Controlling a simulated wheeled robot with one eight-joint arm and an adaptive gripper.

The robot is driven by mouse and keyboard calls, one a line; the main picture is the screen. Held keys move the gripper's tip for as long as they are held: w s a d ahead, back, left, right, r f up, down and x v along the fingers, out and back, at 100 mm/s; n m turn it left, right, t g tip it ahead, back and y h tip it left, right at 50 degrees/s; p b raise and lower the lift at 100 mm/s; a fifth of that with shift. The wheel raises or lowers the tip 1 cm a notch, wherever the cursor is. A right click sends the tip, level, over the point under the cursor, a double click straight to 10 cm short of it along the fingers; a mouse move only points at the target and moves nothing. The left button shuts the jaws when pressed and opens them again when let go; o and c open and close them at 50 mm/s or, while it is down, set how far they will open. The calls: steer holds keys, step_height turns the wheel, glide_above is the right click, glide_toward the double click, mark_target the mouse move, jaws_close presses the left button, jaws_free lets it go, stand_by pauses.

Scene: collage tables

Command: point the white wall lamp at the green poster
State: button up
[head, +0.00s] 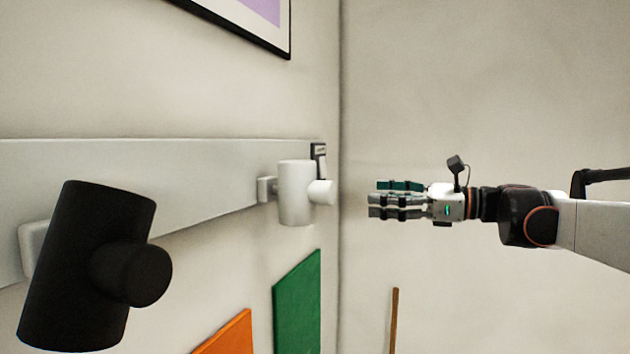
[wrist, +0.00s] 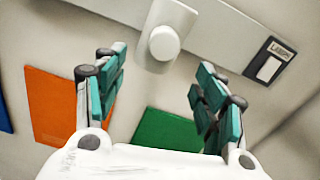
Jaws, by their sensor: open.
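The white wall lamp (head: 293,195) is a short cylinder with a round knob on its outer side, mounted on a wall rail. In the head view it stands nearly upright. It also shows in the wrist view (wrist: 172,18), at top centre with the knob facing me. The green poster (head: 298,310) is on the wall below the lamp; in the wrist view it (wrist: 165,130) is partly hidden by my gripper. My gripper (head: 374,198) is open and empty, to the right of the lamp and apart from it. In the wrist view my spread fingers (wrist: 162,62) have the knob between and beyond them.
A black wall lamp (head: 80,265) is on the same rail (head: 130,180), nearer at left. An orange poster (head: 232,336) is left of the green one. A labelled plate (wrist: 270,62) is beside the white lamp. A brown stick (head: 394,320) stands at the back wall.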

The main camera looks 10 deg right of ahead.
mark_target(333, 193)
steer(key=p+x, duration=0.1)
steer(key=x, duration=0.5)
steer(key=p+x, duration=0.2)
steer(key=x, duration=0.5)
steer(key=shift+w+d+r, duration=0.1)
steer(key=shift+w+d, duration=0.05)
steer(key=shift+w, duration=0.2)
steer(key=c, duration=1.5)
steer(key=shift+n+b, duration=0.55)
steer(key=shift+n, duration=1.75)
steer(key=o, duration=1.5)
